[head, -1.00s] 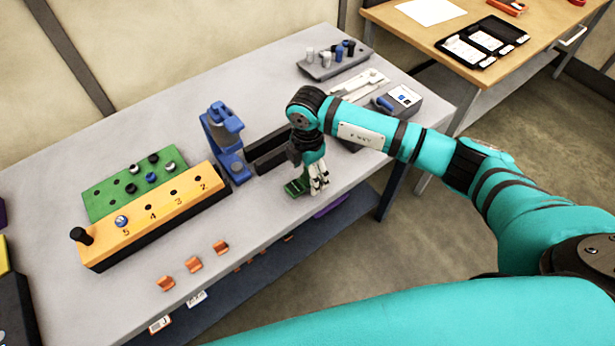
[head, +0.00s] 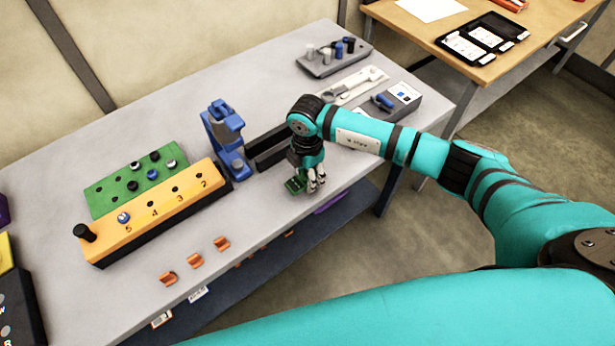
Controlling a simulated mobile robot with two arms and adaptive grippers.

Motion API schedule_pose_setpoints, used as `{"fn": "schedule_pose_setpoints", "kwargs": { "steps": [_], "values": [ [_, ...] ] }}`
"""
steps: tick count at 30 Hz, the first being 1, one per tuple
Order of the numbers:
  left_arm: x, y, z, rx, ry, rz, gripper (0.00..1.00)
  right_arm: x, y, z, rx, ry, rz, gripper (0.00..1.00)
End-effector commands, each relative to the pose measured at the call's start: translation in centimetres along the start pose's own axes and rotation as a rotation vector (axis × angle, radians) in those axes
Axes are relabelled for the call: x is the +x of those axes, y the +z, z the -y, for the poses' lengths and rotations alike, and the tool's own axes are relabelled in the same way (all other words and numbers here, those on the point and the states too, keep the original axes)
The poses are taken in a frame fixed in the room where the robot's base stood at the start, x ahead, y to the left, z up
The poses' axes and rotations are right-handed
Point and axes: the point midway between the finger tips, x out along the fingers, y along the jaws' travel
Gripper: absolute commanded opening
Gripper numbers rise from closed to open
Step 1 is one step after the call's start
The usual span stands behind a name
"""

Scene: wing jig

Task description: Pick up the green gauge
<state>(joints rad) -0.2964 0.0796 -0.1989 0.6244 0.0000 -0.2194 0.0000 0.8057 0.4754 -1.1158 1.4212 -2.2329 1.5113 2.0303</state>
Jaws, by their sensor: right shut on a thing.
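The green gauge (head: 294,185) is a small dark green piece near the front edge of the grey table, right of the blue clamp-like stand. My right gripper (head: 315,183) points down and is shut on the green gauge. The fingers hide part of the gauge. I cannot tell whether the gauge still touches the table. My left gripper is not in view.
A blue stand (head: 225,138) and a black bar (head: 272,151) stand close to the left of the gripper. An orange numbered block (head: 150,215) and a green holed board (head: 110,194) lie farther left. Orange clips (head: 195,260) lie along the front edge. A grey peg block (head: 335,62) stands behind.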

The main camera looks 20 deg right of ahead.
Motion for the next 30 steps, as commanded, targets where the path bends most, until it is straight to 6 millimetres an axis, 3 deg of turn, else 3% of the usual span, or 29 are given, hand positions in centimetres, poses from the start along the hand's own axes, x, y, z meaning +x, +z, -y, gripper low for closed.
{"fn": "schedule_pose_setpoints", "kwargs": {
  "steps": [14,23,30],
  "values": [
    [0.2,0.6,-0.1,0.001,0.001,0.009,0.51,-0.5,0.0,-0.2,0.000,0.005,-0.001,0.00],
    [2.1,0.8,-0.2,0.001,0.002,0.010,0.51,-3.6,0.0,-0.1,-0.002,0.008,0.000,0.00],
    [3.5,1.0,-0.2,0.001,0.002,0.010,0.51,-3.8,-2.7,4.8,-0.005,0.003,-0.002,0.00]
  ]
}}
